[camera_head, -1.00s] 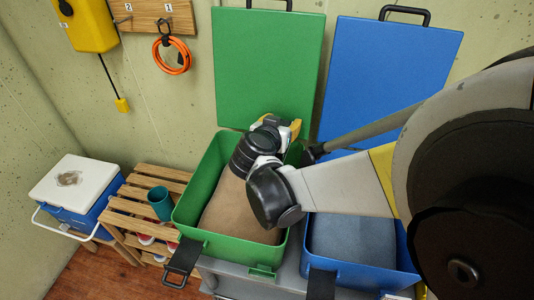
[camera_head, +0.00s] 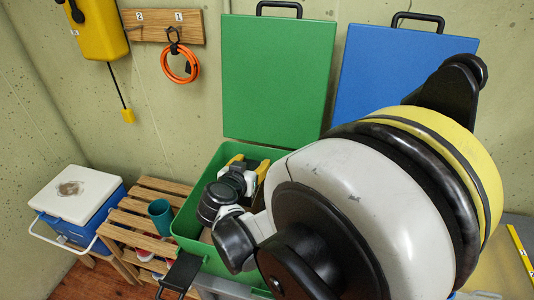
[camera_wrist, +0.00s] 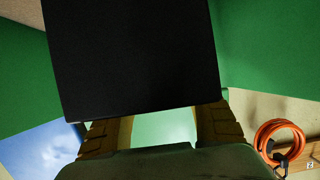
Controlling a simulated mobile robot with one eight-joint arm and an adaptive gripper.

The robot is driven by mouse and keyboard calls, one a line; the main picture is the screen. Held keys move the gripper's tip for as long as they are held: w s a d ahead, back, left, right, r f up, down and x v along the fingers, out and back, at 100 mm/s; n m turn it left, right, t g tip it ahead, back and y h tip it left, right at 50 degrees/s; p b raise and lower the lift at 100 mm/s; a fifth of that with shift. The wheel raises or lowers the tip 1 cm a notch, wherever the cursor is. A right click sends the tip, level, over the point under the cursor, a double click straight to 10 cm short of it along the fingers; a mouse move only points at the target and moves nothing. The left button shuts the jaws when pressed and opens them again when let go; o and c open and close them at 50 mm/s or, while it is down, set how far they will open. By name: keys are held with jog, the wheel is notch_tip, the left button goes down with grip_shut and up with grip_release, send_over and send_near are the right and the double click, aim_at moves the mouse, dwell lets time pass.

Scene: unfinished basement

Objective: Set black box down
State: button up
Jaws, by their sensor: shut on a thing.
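A black box (camera_wrist: 135,60) fills the upper middle of the wrist view as a plain dark block. My gripper (camera_wrist: 155,128) is shut on it, with a tan finger at each side of its lower edge. In the head view my gripper (camera_head: 248,166) is over the open green bin (camera_head: 190,240), near its back, with yellow fingers toward the wall. The box cannot be made out clearly in the head view. My arm hides much of the bin's right side and floor, so I cannot tell whether the box touches it.
The raised green lid (camera_head: 278,80) stands behind the bin, beside a blue lid (camera_head: 385,65). A wooden slatted rack (camera_head: 140,220) with a teal cup (camera_head: 160,215) and a white-lidded cooler (camera_head: 75,195) stand left. An orange cord (camera_head: 180,65) hangs on the wall.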

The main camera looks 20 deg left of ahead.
jog(key=shift+f, duration=0.55)
jog(key=shift+f+b, duration=0.6)
jog(key=o, duration=1.2)
jog(key=shift+o, duration=0.2)
